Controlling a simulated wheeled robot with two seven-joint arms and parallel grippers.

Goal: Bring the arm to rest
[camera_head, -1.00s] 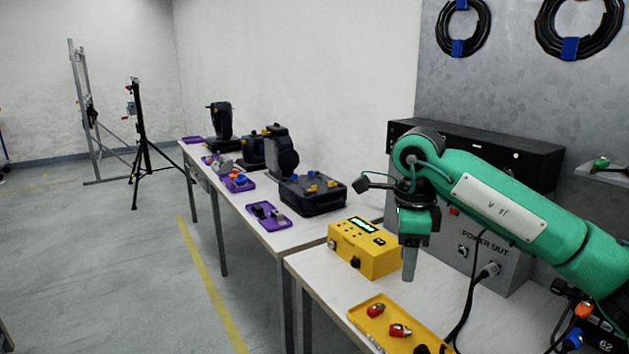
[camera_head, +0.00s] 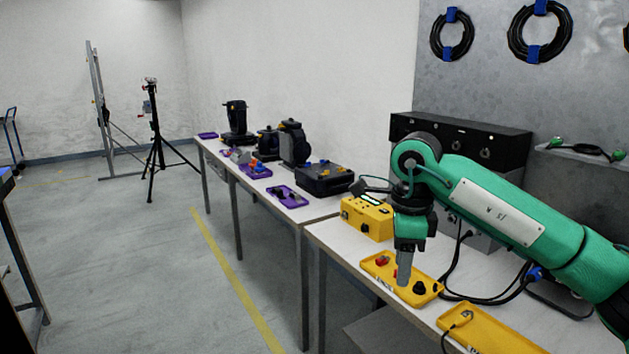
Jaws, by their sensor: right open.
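My right arm, green with a white plate, comes in from the right. My right gripper (camera_head: 403,272) points down in front of the yellow tray (camera_head: 375,272), its fingers seen edge-on, open and with nothing visible between them. Its height above the tray is hard to tell. A red connector (camera_head: 383,261) and a black part (camera_head: 419,288) lie in the tray. My left gripper is out of view.
A yellow box (camera_head: 366,218) stands behind the gripper on the near table. A second yellow tray (camera_head: 490,330) lies closer. Purple trays and a black case (camera_head: 325,180) occupy the far table. Open floor lies left.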

